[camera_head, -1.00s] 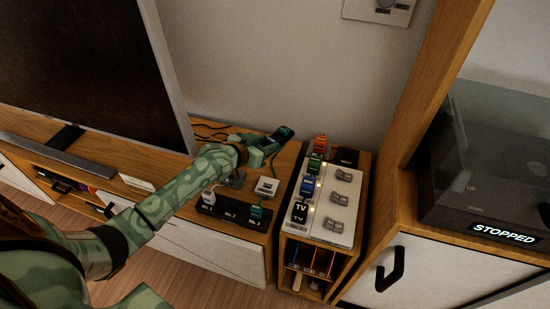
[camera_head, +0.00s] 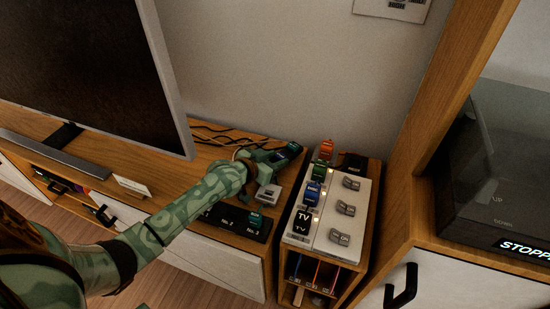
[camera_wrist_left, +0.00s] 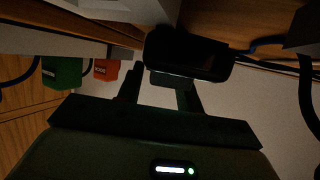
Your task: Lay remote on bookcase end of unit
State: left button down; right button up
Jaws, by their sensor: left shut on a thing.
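The bookcase (camera_head: 440,110) stands to the right. My right gripper is not in view.
A switch box (camera_head: 335,230) with coloured and grey switches stands right of the unit. A black power strip (camera_head: 235,220) and a small pale device (camera_head: 268,194) lie in front of the gripper. Cables (camera_head: 215,135) run behind. The TV (camera_head: 90,65) stands left.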

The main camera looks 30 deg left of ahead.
pick_arm(q)
jog(key=c, duration=0.8)
grip_release()
jog(key=shift+o, duration=0.2)
jog(key=s+r+p, duration=0.2)
jog(key=shift+s+a+r+p, duration=0.2)
jog(key=shift+s+r+p, duration=0.1)
jog(key=p+v, duration=0.4)
jog(key=v, duration=0.5)
jog(key=shift+f, duration=0.45)
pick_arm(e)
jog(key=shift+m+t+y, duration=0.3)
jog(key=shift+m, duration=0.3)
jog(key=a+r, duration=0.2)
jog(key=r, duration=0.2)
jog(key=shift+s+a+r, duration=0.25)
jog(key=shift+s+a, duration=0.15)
